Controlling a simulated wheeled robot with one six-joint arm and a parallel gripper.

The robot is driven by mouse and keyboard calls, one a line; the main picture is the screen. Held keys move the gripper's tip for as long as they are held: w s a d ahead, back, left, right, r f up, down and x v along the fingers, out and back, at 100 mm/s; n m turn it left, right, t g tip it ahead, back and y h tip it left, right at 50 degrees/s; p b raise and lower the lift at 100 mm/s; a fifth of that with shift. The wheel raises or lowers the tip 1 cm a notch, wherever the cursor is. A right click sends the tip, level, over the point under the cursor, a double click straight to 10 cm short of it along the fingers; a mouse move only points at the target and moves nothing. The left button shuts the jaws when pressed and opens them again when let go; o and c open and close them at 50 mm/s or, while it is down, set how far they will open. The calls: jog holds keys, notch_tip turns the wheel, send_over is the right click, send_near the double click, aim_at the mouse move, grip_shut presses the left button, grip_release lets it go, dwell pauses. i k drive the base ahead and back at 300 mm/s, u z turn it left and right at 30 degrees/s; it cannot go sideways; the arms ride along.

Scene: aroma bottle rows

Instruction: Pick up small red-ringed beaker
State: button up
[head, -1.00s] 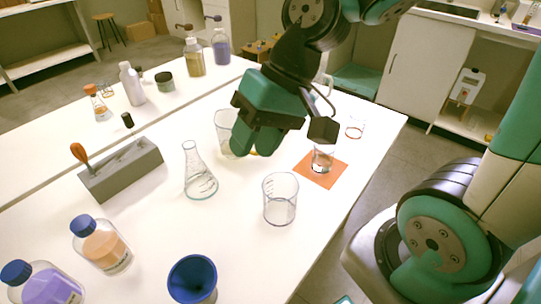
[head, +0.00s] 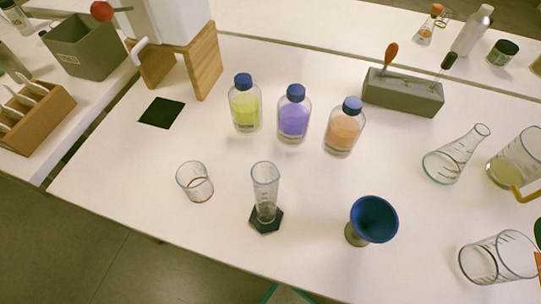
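A small clear beaker (head: 195,180) stands upright on the white bench, left of centre, in the head view. A thin reddish ring shows around its base. It stands alone, left of the clear measuring cylinder (head: 265,190), and nothing touches it. My gripper is not clearly in view. Only a dark green sliver shows at the right edge, too little to tell which part of my arm it is.
Yellow (head: 245,105), purple (head: 293,118) and orange (head: 343,130) bottles stand behind the cylinder. A blue funnel (head: 373,218) is to the right, then a larger beaker (head: 497,258) and a flask (head: 455,155). A black square (head: 162,112) lies behind left. Bench around the small beaker is clear.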

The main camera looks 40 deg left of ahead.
aim_at(190, 174)
jog(key=z, duration=1.5)
jog(key=k, duration=2.1)
jog(key=u, duration=1.6)
jog(key=i, duration=0.5)
jog(key=z, duration=0.05)
